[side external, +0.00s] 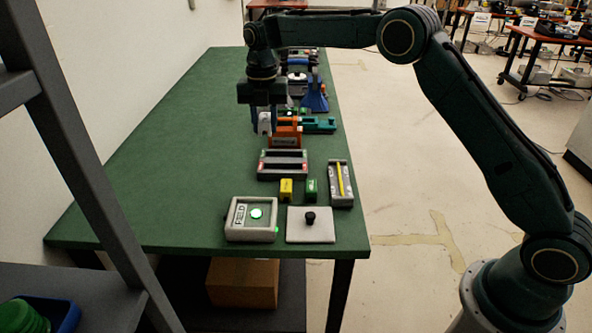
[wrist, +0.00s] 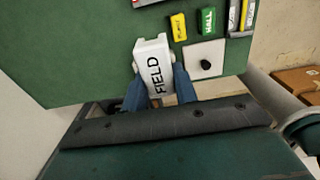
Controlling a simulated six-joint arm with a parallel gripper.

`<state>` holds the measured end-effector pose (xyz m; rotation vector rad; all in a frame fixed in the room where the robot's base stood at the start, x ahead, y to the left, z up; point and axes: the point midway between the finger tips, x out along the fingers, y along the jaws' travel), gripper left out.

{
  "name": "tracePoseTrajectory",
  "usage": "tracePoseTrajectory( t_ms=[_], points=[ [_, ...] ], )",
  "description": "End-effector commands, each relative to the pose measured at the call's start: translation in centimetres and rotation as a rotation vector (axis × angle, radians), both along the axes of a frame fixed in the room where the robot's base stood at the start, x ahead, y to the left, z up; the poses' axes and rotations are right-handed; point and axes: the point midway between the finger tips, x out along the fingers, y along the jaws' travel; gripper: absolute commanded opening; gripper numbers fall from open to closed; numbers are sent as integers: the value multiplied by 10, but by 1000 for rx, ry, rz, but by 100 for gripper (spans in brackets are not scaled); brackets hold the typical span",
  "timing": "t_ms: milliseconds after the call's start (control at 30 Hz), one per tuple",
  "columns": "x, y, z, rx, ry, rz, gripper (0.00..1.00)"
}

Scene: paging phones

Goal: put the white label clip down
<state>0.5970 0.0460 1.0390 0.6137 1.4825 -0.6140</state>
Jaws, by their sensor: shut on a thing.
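My gripper (side external: 263,129) is above the green table, beside the orange stand, with its blue fingers pointing down. It is shut on the white label clip (side external: 264,121). In the wrist view the clip (wrist: 152,62) sits between the two blue fingers of my gripper (wrist: 160,88), with the black word FIELD facing the camera. The clip appears raised off the table; its exact height is hard to tell.
A grey box (side external: 265,234) with a FIELD label and a lit green button stands at the table's front. Beside it are a white plate with a black knob (side external: 310,217), a yellow block (side external: 286,189) and a green block (side external: 311,189). The table's left side (side external: 170,170) is clear.

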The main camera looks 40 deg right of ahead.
Motion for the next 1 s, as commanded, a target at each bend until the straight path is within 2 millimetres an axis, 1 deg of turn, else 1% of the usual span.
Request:
tracePoseTrajectory(
  t_ms=[267,467,600,800,900,1000],
  points=[
    [-31,-44,10,1,-1,-4,7],
    [-62,-76,15,0,0,-3,7],
    [-86,-95,18,0,-1,-4,7],
    [-121,-118,19,0,0,-3,7],
    [-135,-125,19,1,1,-2,7],
    [-144,-130,19,0,-1,-1,7]
  ],
)
